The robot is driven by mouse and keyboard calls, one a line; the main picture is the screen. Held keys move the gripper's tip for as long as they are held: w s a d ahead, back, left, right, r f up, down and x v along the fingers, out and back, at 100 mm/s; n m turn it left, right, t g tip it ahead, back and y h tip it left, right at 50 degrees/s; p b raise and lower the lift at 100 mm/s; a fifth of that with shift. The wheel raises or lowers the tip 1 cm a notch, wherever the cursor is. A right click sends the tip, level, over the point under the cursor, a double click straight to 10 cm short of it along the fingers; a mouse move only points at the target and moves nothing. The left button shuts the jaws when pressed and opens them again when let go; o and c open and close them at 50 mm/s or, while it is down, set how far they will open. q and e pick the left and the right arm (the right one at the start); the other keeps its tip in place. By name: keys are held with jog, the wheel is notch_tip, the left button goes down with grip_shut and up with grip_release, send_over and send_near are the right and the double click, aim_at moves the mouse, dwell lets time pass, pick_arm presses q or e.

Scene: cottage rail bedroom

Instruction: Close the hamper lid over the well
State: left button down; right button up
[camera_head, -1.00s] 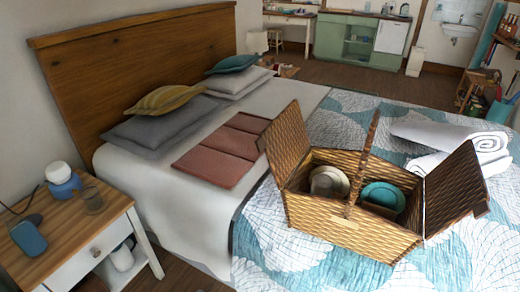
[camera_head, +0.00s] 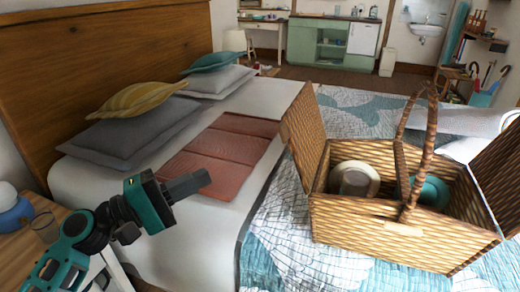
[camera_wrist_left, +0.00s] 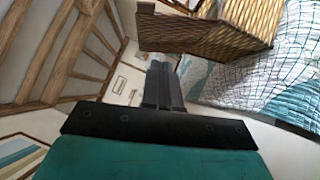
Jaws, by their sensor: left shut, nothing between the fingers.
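The wicker hamper (camera_head: 375,232) stands on the bed with both lids raised. Its left lid (camera_head: 305,125) stands nearly upright and its right lid (camera_head: 500,180) leans outward. The arched handle (camera_head: 428,140) rises between two wells. A pale bowl or plate stack (camera_head: 353,179) lies in the left well and a teal dish (camera_head: 430,191) in the right one. My left gripper (camera_head: 205,178) is shut and empty, left of the hamper and apart from it, above the bed's near side. In the left wrist view my shut fingers (camera_wrist_left: 163,85) point toward the hamper (camera_wrist_left: 215,30). My right gripper is out of view.
A headboard (camera_head: 120,65), pillows (camera_head: 135,130) and a folded reddish blanket (camera_head: 220,155) lie left of the hamper. A white rolled towel (camera_head: 460,120) lies behind it at right.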

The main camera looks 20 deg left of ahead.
pick_arm(q)
jog(key=r+h, duration=0.1)
jog(key=r, duration=0.1)
jog(key=p, duration=0.4)
send_near(281, 132)
jog(key=shift+h, duration=0.3)
jog(key=shift+w+d+r, duration=0.1)
jog(key=shift+w+d, duration=0.55)
jog(key=shift+w, duration=0.25)
jog(key=shift+w+d+r, duration=0.1)
jog(key=shift+w+d, duration=0.5)
jog(key=shift+w, duration=0.25)
jog(key=shift+w+d+r, duration=0.1)
jog(key=shift+w+d, duration=0.55)
jog(key=shift+w, duration=0.25)
